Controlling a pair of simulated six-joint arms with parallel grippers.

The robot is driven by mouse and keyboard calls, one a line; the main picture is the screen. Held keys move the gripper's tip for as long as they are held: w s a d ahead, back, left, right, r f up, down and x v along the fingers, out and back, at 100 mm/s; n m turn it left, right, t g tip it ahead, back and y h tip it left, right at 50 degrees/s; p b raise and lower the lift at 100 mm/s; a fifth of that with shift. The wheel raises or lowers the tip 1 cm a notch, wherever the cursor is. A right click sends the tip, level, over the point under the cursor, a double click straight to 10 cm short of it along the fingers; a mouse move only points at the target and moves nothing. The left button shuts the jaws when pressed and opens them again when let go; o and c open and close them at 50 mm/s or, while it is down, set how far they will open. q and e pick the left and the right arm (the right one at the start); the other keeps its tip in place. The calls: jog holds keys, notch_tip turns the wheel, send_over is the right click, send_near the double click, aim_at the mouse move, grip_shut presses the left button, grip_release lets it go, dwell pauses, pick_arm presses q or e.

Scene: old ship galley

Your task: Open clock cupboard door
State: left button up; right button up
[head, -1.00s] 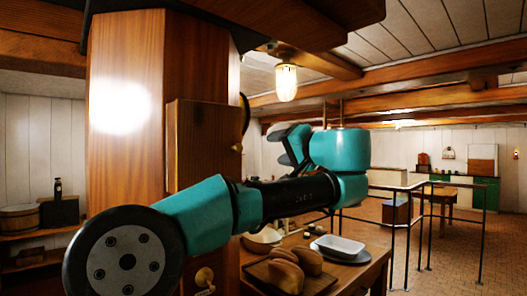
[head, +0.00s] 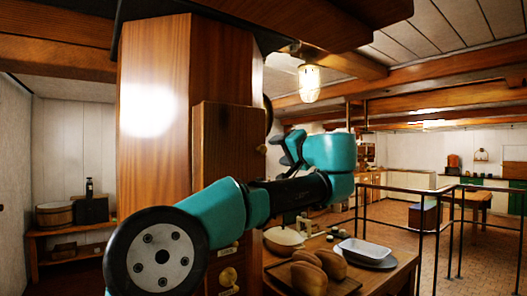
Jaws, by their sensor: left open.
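The clock cupboard is a wooden box on the side of a large wooden pillar. Its door (head: 228,150) is a plain brown panel that looks closed, with a small brass knob (head: 262,149) at its right edge. My left gripper (head: 279,150) is open and empty, its dark and teal fingers pointing left just right of the knob in the picture. I see no contact with the knob; the depth gap is hard to judge. My left arm crosses in front of the lower part of the door. A round dark edge, perhaps the clock, shows behind the box. My right gripper is not in view.
Dark railings (head: 420,235) stand beyond. A shelf with a wooden tub (head: 54,215) is at the left.

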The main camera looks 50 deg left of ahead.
aim_at(264, 150)
pick_arm(q)
jog(key=a, duration=0.5)
jog(key=w+a, duration=0.1)
jog(key=a, duration=0.2)
jog(key=shift+a, duration=0.25)
grip_shut()
